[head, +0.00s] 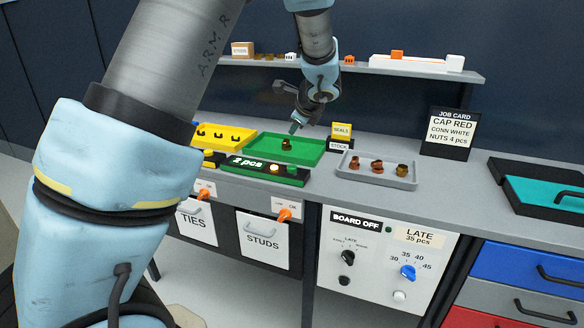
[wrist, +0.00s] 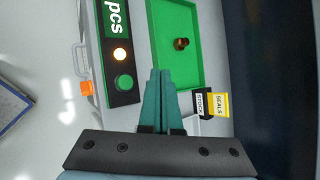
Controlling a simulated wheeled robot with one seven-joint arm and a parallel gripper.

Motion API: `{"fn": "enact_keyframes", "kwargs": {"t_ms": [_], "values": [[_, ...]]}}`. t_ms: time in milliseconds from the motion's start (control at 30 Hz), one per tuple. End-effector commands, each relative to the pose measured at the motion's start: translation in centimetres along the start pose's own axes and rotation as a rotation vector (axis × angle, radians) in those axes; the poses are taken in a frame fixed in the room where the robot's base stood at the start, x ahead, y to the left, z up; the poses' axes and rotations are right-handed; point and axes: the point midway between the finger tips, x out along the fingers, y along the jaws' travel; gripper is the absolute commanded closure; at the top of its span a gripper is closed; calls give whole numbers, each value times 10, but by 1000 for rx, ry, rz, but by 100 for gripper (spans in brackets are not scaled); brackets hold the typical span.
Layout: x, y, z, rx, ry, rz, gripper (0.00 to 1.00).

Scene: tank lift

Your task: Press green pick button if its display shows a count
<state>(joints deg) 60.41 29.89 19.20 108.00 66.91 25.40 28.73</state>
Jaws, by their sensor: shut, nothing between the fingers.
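The green pick display (head: 247,165) is lit and reads "2 pcs"; in the wrist view only "pcs" (wrist: 116,16) shows. On the same strip are a lit amber lamp (wrist: 120,54) and the green button (wrist: 124,82), which also shows in the head view (head: 291,169). Behind it is the green tray (head: 313,149) with a brown nut-like piece (wrist: 182,44) in it. My gripper (head: 294,129) is shut and empty, over the tray area. In the wrist view its fingertips (wrist: 160,72) lie to the right of the button, apart from it.
A yellow tray (head: 235,147) stands left of the green one, a grey tray (head: 400,182) with several parts right. SEALS and STOCK signs (head: 341,131) stand close to the gripper. A shelf (head: 420,72) runs behind. A job card (head: 451,132) stands further right.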

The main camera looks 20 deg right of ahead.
Motion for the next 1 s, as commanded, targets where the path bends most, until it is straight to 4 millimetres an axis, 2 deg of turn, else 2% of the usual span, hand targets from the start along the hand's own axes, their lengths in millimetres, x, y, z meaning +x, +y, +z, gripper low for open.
{"fn": "enact_keyframes", "kwargs": {"t_ms": [267,800,1000], "values": [[9,7,-7,-1,0,1,100],[57,42,-42,-2,1,1,100],[62,46,-45,-2,1,1,100]]}}
